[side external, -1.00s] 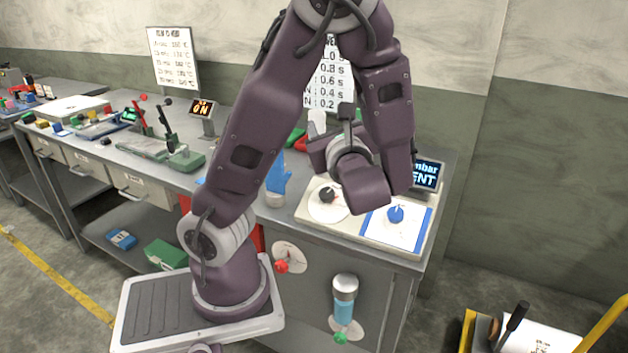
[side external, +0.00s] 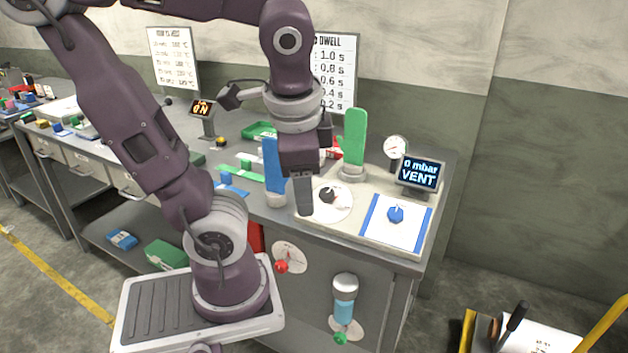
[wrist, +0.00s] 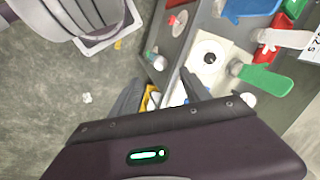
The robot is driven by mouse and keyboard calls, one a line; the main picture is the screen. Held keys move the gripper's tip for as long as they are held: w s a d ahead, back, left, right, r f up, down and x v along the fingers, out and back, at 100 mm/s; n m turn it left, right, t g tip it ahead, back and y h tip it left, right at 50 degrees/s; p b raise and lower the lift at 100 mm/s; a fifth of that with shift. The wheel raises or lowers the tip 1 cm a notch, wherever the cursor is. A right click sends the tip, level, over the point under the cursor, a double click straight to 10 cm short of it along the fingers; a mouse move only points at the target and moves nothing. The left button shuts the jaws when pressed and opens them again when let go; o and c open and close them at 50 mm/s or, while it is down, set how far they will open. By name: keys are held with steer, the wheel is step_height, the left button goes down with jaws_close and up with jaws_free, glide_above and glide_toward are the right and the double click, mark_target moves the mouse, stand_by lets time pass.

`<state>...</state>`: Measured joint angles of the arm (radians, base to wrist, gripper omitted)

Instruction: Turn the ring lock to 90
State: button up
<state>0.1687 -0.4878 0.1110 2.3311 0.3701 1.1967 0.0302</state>
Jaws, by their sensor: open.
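I cannot tell which part is the ring lock. On the bench's front panel, a cylinder (side external: 345,287) with a silver cap and blue body stands above a green knob (side external: 341,338) on a white disc. A red knob (side external: 281,267) sits on another white disc to its left. On the bench top, a black knob (side external: 327,195) sits on a white round dial, and a blue knob (side external: 396,213) on a blue-edged plate. My gripper (side external: 303,211) is open and points down, just left of the dial in the side view. In the wrist view its fingers (wrist: 160,92) are apart and empty.
A blue upright glove form (side external: 272,165) and a green one (side external: 354,138) stand close behind the gripper. A display (side external: 419,174) reads "0 mbar VENT". A gauge (side external: 395,147) stands behind it. A yellow-framed cart (side external: 468,330) stands at lower right.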

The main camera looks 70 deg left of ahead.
steer(key=shift+n+t+h, duration=0.6)
steer(key=shift+t+h, duration=0.2)
steer(key=d, duration=0.1)
steer(key=d+r, duration=0.2)
steer(key=shift+w+d+r, duration=0.1)
steer(key=shift+w+d, duration=0.2)
steer(key=shift+w, duration=0.05)
steer(key=n+g+h, duration=0.2)
steer(key=n+g, duration=0.1)
steer(key=n, duration=0.8)
glide_above(327, 191)
steer(key=f, duration=0.9)
steer(key=shift+s+d+f, duration=0.15)
steer(key=shift+s+f, duration=0.05)
steer(key=shift+f, duration=0.1)
steer(key=shift+n, duration=0.3)
step_height(327, 191, down, 7)
steer(key=shift+w+r, duration=0.1)
steer(key=shift+r, duration=0.05)
steer(key=shift+f, duration=0.35)
